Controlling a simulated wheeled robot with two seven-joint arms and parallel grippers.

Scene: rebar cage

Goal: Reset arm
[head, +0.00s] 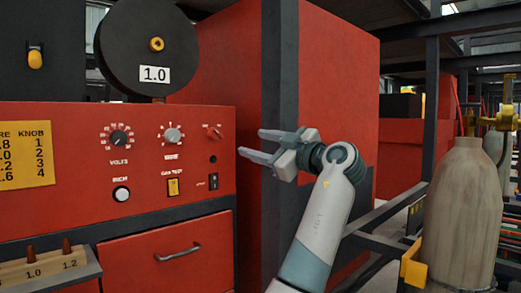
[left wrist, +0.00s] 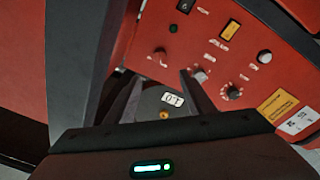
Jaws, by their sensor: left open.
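My left gripper (head: 251,142) is open and empty in the head view. Its two grey fingers point left toward the right edge of the red control panel (head: 85,180). I cannot tell how far it is from the panel. In the left wrist view the open fingers (left wrist: 158,80) show with the panel's knobs and switches beyond them. The black spool (head: 125,45) with a 1.0 label stands on top of the panel. The spool also shows between the fingers in the left wrist view (left wrist: 150,100). My right gripper is not in view.
The panel carries a volts knob (head: 118,137), a second knob (head: 172,135) and a yellow switch (head: 173,187). A drawer (head: 165,255) is below. A rack with two brown-topped tips (head: 45,268) is lower left. A grey cylinder (head: 462,215) stands right, near metal rails.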

